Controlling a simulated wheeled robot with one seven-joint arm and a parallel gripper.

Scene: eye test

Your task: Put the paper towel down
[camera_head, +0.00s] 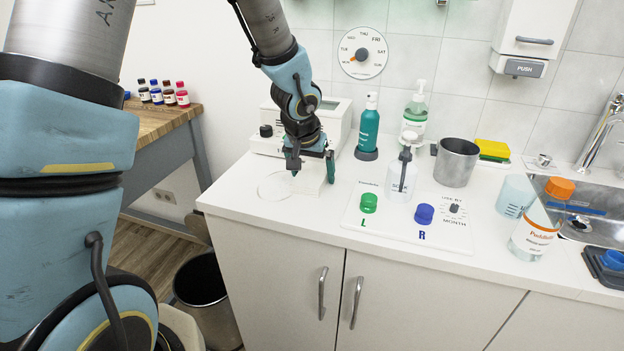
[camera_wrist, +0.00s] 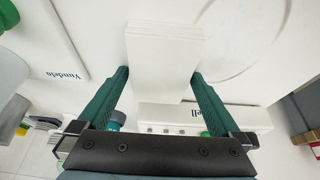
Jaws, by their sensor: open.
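The paper towel (camera_head: 313,186) looks like a white, flat folded pad lying on the white counter, partly hidden behind my gripper in the head view. My gripper (camera_head: 312,176) points down over it with its two green fingers apart. In the wrist view the paper towel (camera_wrist: 163,42) lies between the open fingers of my gripper (camera_wrist: 160,72).
A clear round dish (camera_head: 275,186) lies just left of the towel. A white device (camera_head: 338,113) stands behind. A white board (camera_head: 395,222) with a green cap (camera_head: 369,203) and a pump bottle (camera_head: 401,178) are to the right. The counter's front edge is close.

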